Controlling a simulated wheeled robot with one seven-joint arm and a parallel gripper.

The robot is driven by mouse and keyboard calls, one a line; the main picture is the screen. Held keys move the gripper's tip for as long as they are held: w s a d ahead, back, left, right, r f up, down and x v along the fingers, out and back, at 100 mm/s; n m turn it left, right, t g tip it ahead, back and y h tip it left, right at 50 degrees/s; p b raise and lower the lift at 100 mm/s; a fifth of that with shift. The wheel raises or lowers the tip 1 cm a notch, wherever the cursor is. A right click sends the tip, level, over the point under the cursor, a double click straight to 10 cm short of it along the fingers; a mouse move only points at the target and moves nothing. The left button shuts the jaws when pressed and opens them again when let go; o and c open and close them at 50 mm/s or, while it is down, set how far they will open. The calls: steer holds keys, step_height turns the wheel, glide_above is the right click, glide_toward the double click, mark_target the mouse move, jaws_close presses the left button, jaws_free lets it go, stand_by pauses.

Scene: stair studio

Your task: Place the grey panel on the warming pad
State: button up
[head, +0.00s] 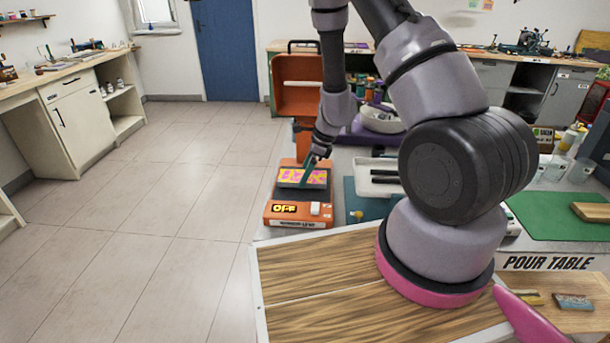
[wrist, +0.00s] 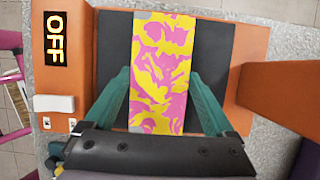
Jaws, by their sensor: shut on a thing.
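The panel (head: 292,176) has a top covered in pink and yellow patches, with a little grey at its edges. It also shows in the wrist view (wrist: 162,65), between my teal fingers. My gripper (head: 309,172) is shut on its two long sides; it also shows in the wrist view (wrist: 160,85). The warming pad is the black plate (wrist: 107,55) on an orange unit (head: 289,211) with an "OFF" display. The panel lies over the black plate, within its side edges. I cannot tell whether it rests on the plate or is held just above it.
An orange upright (wrist: 275,90) stands close to the right of the pad in the wrist view. A white tray (head: 372,186) with dark bars and a green mat (head: 550,216) lie to the right. A wooden board (head: 330,285) is in front. Open floor is at left.

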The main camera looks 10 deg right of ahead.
steer(key=shift+w+d+f, duration=0.15)
steer(key=shift+w+f, duration=0.15)
steer(key=shift+w, duration=0.05)
steer(key=shift+f, duration=0.25)
steer(key=shift+f, duration=0.1)
steer(key=o, duration=1.3)
